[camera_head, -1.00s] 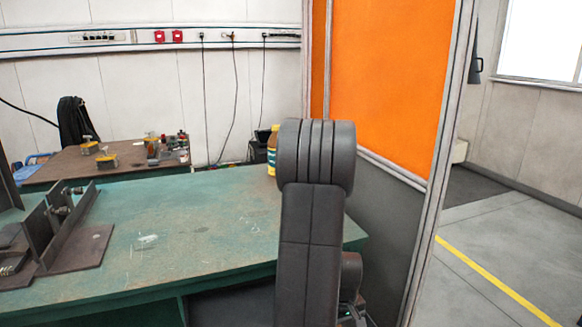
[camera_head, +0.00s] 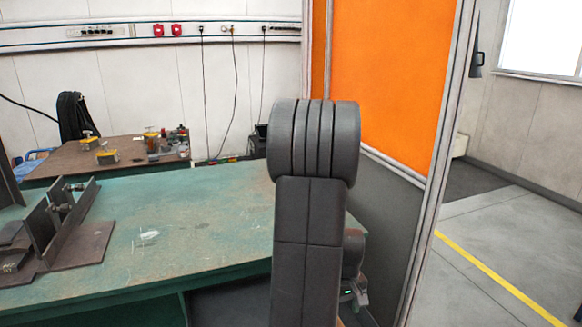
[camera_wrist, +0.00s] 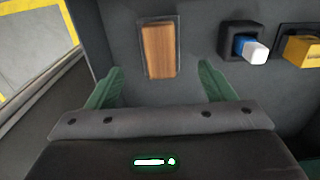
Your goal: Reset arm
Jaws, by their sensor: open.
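My arm (camera_head: 308,230) stands upright in the middle of the head view, in front of the green workbench. My gripper (camera_wrist: 163,75) shows in the wrist view with its two green fingers spread wide apart. It is open and nothing is held between the fingers. A brown wooden block (camera_wrist: 159,50) lies in a recess of a dark grey surface, just beyond the fingertips. In the head view the gripper is mostly hidden behind the arm.
In the wrist view, a blue and white object (camera_wrist: 250,48) and a yellow object (camera_wrist: 302,50) sit right of the block. The green workbench (camera_head: 190,230) holds a metal fixture (camera_head: 65,220) at left. An orange panel (camera_head: 390,80) stands behind the arm; floor is open at right.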

